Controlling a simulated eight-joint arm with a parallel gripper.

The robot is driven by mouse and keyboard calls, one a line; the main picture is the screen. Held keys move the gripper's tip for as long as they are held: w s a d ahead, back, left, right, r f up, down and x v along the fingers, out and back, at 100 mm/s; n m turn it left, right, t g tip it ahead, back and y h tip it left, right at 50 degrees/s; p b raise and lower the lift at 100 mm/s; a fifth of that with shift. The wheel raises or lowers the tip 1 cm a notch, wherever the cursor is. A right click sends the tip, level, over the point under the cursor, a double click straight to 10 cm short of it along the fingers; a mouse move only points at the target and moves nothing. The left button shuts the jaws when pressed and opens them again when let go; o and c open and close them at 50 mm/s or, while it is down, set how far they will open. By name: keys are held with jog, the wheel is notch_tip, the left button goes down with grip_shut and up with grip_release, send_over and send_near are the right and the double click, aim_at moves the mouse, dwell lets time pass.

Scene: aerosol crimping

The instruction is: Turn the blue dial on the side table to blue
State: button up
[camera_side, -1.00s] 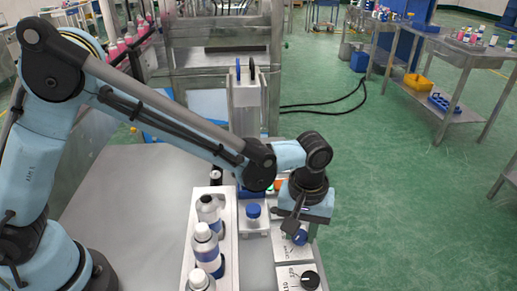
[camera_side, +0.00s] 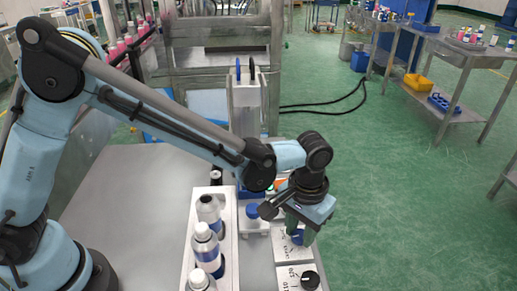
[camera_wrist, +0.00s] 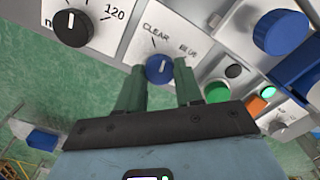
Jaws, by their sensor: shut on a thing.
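The blue dial (camera_wrist: 158,68) sits on a white plate (camera_wrist: 168,35) in the wrist view. The plate carries the word CLEAR and a second, blurred label to its right. A pale pointer mark shows on the dial, but I cannot tell exactly which label it meets. My gripper (camera_wrist: 160,70) has its two green fingers on either side of the dial, shut on it. In the side view the blue dial (camera_side: 298,237) is partly hidden by my gripper (camera_side: 299,232), which reaches down over it.
A black dial (camera_wrist: 72,27) on a neighbouring plate marked 120 lies close by, also in the side view (camera_side: 310,280). A big blue knob (camera_wrist: 281,31), a green button (camera_wrist: 268,91) and an orange one (camera_wrist: 256,106) are to the right. A white rack (camera_side: 229,250) holds bottles.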

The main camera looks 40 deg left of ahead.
aim_at(299, 234)
jog(key=m, duration=1.1)
jog(key=shift+m, duration=0.3)
dwell(0.4)
jog(key=o, duration=1)
jog(key=shift+o, duration=0.2)
notch_tip(299, 234, up, 12)
jog(key=shift+a+r, duration=0.1)
jog(key=s+a+n+t, duration=0.3)
jog(key=a+n, duration=0.3)
jog(key=a, duration=0.5)
jog(key=s+a+n+t, duration=0.4)
jog(key=s+a+n, duration=0.1)
jog(key=a, duration=0.7)
jog(key=shift+s+a+n, duration=0.15)
jog(key=shift+a+n, duration=0.15)
jog(key=shift+n, duration=0.5)
